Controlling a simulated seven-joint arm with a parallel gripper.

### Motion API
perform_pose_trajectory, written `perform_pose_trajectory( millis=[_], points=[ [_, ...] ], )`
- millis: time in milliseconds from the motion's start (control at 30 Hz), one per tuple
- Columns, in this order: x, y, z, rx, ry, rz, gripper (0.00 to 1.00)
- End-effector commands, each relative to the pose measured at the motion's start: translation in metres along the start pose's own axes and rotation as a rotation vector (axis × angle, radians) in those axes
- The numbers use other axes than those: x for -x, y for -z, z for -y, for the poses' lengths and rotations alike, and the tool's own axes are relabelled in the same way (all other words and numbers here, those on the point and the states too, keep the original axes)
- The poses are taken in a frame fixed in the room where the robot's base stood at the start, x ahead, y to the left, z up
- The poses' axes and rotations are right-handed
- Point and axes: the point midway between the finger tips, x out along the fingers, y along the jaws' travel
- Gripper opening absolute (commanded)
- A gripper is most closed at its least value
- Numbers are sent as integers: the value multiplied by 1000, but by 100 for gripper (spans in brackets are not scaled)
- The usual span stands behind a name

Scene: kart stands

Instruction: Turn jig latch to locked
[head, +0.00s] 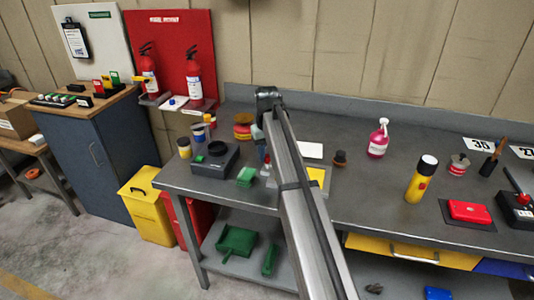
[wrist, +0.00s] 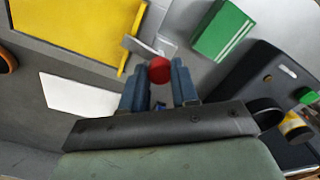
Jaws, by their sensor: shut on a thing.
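A red ball knob (wrist: 159,70) shows in the wrist view between the two blue fingers of my gripper (wrist: 159,78). My gripper is shut on this knob. Just beyond the knob is a small light grey jig latch piece (wrist: 145,48), partly hidden by the knob. Which way the latch points, and any locked mark, I cannot make out.
A green box (wrist: 222,30) and a dark device (head: 215,159) stand close by the jig. A yellow panel (wrist: 75,30) and a white card (head: 311,150) lie on the other side. A pink spray bottle (head: 378,139) and a yellow canister (head: 421,180) stand farther right on the grey bench (head: 370,215).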

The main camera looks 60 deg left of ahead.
Motion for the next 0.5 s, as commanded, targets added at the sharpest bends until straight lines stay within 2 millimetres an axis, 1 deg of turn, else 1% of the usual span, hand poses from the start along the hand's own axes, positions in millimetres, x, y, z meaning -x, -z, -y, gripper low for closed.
perform_pose_trajectory(
  millis=[233,500],
  points=[
    [0,0,0,115,0,-1,0],
    [0,0,0,163,0,-1,0]
  ],
)
